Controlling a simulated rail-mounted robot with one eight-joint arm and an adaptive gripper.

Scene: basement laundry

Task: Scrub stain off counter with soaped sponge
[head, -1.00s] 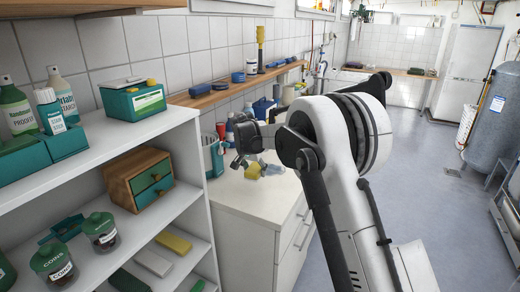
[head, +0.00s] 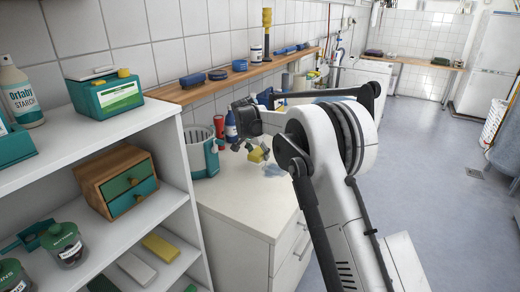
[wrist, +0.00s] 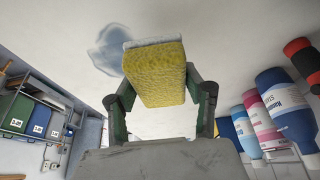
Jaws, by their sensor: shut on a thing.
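My gripper (head: 257,152) is shut on a yellow sponge (wrist: 157,78), which also shows in the head view (head: 257,155). The fingers grip its two sides, and a whitish layer runs along its far edge in the wrist view. A blue-grey stain (head: 274,170) lies on the white counter (head: 240,208), just right of and nearer than the sponge in the head view. In the wrist view the stain (wrist: 108,50) shows left of and beyond the sponge, partly covered by it. The sponge looks held above the counter; the exact gap cannot be told.
A white shelf unit (head: 182,215) is on the left. A wooden wall shelf (head: 215,92) runs above. The counter's front is clear.

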